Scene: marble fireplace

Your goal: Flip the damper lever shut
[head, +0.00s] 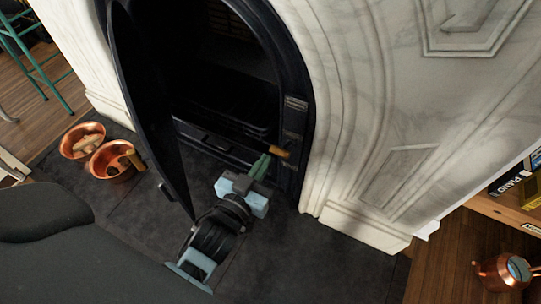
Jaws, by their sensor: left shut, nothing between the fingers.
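The fireplace's dark arched metal insert (300,62) stands in the marble surround, with its black door (150,110) swung open to the left. A small wooden-coloured handle (278,152), which looks like the damper lever, sticks out low on the right side of the insert's frame. My left gripper (262,164) is shut, with its green fingers at or just beside that handle; I cannot tell whether they touch. No object is held between the fingers. My right gripper is not in view.
Two copper pots (112,160) stand on the dark hearth (290,245) at the left. The open door stands close to the left of my arm. A copper kettle (505,272) and a shelf with books (508,185) are at the lower right. The hearth's front right is clear.

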